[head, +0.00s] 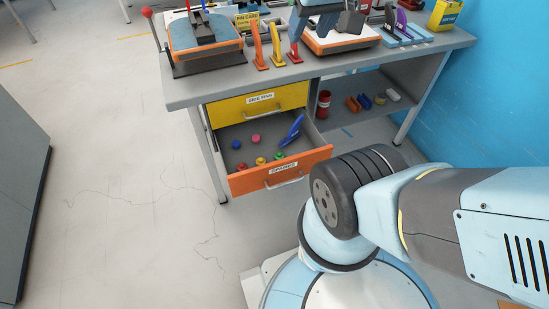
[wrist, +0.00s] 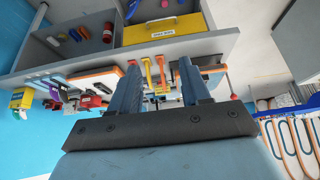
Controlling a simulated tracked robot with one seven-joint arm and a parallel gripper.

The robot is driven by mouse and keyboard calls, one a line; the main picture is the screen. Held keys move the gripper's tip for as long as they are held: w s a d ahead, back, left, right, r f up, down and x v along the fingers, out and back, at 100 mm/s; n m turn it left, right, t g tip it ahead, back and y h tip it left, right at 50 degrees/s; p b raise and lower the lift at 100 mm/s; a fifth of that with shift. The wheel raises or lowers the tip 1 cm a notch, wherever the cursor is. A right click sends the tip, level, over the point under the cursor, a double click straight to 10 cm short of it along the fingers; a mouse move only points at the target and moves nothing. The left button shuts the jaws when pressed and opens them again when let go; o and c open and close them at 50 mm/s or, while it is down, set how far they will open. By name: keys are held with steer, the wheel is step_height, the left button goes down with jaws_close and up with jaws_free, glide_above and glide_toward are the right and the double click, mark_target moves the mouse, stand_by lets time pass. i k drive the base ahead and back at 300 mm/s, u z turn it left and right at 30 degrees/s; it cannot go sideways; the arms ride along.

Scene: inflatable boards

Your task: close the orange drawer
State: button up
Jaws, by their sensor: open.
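The orange drawer (head: 281,172) is the lower drawer under the workbench, and it stands pulled out towards me. Its front has a label and a pale bar handle (head: 284,182). Inside lie a blue fin (head: 292,131) and several small coloured knobs. The yellow drawer (head: 262,104) above it is shut; it also shows in the wrist view (wrist: 162,30). My gripper (wrist: 158,66) is open and empty in the wrist view, its two fingers apart with the workbench beyond them. The orange front is not visible in the wrist view. My gripper is clear of the drawer.
The workbench top (head: 190,92) carries fins, board jigs and a yellow box (head: 445,15). An open shelf (head: 365,85) with small items is right of the drawers. A grey cabinet (head: 22,150) stands at left. Floor left of the drawer is clear; my arm fills the lower right.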

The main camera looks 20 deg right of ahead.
mark_target(309, 149)
steer(key=z, duration=0.85)
steer(key=k, duration=2.1)
steer(key=u, duration=0.8)
steer(key=i, duration=1)
